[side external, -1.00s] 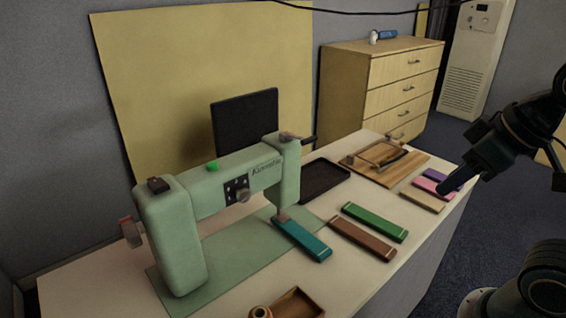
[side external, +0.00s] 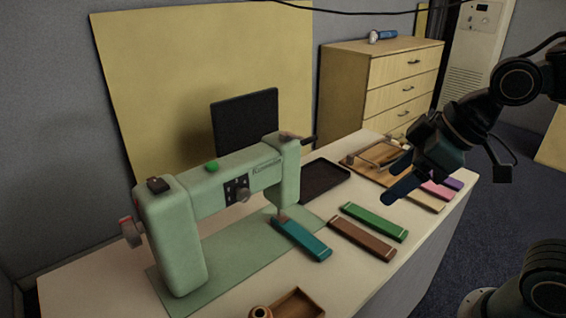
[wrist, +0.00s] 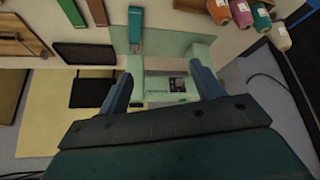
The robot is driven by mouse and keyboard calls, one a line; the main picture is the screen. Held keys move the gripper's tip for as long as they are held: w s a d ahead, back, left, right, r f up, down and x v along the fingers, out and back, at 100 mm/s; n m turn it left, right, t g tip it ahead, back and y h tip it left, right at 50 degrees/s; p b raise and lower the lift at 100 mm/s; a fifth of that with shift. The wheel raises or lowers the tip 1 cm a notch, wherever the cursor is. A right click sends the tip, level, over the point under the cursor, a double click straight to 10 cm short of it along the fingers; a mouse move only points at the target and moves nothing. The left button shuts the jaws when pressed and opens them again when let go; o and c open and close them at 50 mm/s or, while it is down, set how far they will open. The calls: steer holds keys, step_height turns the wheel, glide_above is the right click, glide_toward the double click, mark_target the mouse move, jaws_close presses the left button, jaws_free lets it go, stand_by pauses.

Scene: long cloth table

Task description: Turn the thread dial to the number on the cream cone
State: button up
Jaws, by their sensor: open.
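The pale green sewing machine (side external: 175,225) stands on the table at left in the side view and upside down between my fingers in the wrist view (wrist: 165,97). Its dark dial plate (side external: 232,187) carries a round grey knob (side external: 243,195); I cannot read any numbers there. The cream cone (wrist: 282,37) stands at the end of a row of thread cones at upper right in the wrist view; its number is too small to read. My gripper (side external: 398,174) is open and empty above the table's right part, well apart from the machine. Its blue fingers also show in the wrist view (wrist: 164,76).
A brown tray (side external: 315,297) lies at the front. Teal (side external: 303,239), brown (side external: 362,239) and green (side external: 375,222) bars lie right of the machine. A black tray (side external: 325,183) and wooden board (side external: 367,169) lie behind.

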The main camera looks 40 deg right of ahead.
steer(key=w+a+f+n+g+y, duration=0.1)
steer(key=w+a+f+n+y, duration=0.25)
steer(key=a, duration=0.65)
steer(key=w+a+f+n+g+y, duration=0.1)
steer(key=w+a+f+n+y, duration=0.25)
steer(key=a, duration=0.55)
steer(key=a+f+n+y, duration=0.2)
steer(key=a+f, duration=0.2)
steer(key=a, duration=0.4)
steer(key=a+f+n+g+y, duration=0.1)
steer(key=a+f+n+y, duration=0.1)
steer(key=a, duration=0.6)
step_height(320, 180, down, 2)
steer(key=shift+y, duration=0.6)
steer(key=shift+w+a, duration=0.1)
steer(key=shift+a, duration=0.1)
steer(key=x, duration=0.8)
steer(key=shift+a, duration=0.2)
steer(key=shift+f, duration=0.1)
steer(key=shift+x, duration=2.6)
steer(key=shift+c, duration=0.3)
